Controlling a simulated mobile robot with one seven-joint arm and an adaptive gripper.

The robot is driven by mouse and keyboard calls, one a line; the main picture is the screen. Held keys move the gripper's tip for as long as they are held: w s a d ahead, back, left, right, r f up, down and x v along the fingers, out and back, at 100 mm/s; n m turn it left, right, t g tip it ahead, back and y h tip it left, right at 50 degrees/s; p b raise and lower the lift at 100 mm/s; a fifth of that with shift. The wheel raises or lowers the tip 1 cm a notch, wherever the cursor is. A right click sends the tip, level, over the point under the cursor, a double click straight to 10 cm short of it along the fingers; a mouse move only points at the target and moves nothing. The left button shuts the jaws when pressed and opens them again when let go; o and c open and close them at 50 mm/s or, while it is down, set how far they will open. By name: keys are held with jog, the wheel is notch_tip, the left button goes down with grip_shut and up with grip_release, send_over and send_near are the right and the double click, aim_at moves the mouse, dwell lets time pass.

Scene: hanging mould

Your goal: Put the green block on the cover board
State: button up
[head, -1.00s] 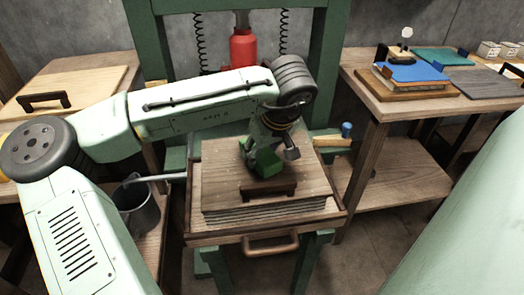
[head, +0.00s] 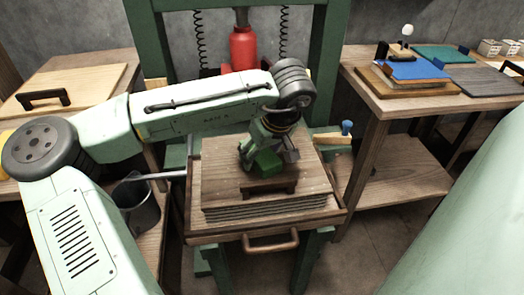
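The green block (head: 264,163) is at the middle of the head view, over the wooden cover board (head: 222,181), which has a dark handle (head: 270,187) near its front edge. The board lies on a stack of thin layers in the press. My gripper (head: 268,156) points down at the block from above, with one finger at its left and a grey fingertip at its right. The picture is too small to tell whether the fingers press on the block or stand apart. The block's underside is hidden, so I cannot tell whether it touches the board.
Green press posts (head: 332,60) and a red cylinder (head: 243,48) stand behind the board. A wooden handle (head: 270,242) sticks out in front. A grey bucket (head: 138,203) is at the left. The right table holds a blue sheet (head: 412,71) and boards. A wooden-handled tool (head: 333,138) lies right of the board.

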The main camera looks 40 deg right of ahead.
jog(key=shift+r, duration=0.35)
jog(key=b+v, duration=0.1)
jog(key=v, duration=1)
jog(key=shift+s+r, duration=0.2)
jog(key=shift+r, duration=0.1)
jog(key=shift+s, duration=0.1)
